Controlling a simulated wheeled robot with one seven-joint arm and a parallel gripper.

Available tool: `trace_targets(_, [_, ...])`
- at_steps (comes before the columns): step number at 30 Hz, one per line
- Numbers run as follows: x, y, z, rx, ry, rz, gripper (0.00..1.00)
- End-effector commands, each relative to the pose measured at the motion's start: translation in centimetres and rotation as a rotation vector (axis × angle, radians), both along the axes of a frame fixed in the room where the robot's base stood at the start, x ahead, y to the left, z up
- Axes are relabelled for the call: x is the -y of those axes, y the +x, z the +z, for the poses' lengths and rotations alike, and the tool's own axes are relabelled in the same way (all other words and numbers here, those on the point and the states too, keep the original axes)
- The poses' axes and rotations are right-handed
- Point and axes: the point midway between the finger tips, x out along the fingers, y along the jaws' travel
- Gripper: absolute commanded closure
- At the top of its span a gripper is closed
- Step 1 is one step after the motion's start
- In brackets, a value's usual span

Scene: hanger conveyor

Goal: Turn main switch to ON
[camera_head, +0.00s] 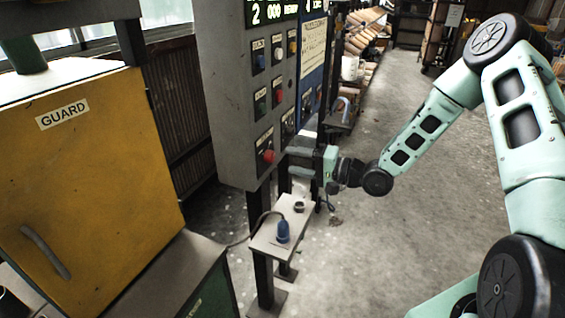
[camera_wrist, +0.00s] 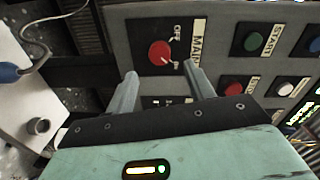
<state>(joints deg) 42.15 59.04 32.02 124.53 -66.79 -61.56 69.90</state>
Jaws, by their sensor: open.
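The main switch is a round red knob (camera_wrist: 160,52) on a dark plate, beside a label reading MAIN and small OFF and ON marks. A pale line shows on the knob's lower right edge, but I cannot tell its exact setting. In the head view the red knob (camera_head: 268,156) sits low on the grey control panel (camera_head: 222,95). My gripper (camera_wrist: 161,72) is open and empty, its two fingers apart and pointing at the panel, with the knob between and just beyond the tips. In the head view my gripper (camera_head: 291,152) is close to the knob's right.
Green, red and white buttons (camera_wrist: 252,42) sit right of the switch in the wrist view. A small shelf (camera_head: 262,240) below the panel bears a blue plug (camera_head: 283,232) and a dark ring. A yellow guard box (camera_head: 90,170) stands left.

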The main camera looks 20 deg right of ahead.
Motion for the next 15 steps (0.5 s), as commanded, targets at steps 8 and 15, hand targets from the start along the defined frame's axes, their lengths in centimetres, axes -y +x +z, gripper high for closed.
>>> trace_targets(8, [4.9, -4.7, 0.1, -0.002, -0.002, -0.005, 0.46])
trace_targets(15, [7.6, -7.4, 0.4, -0.001, -0.001, -0.002, 0.46])
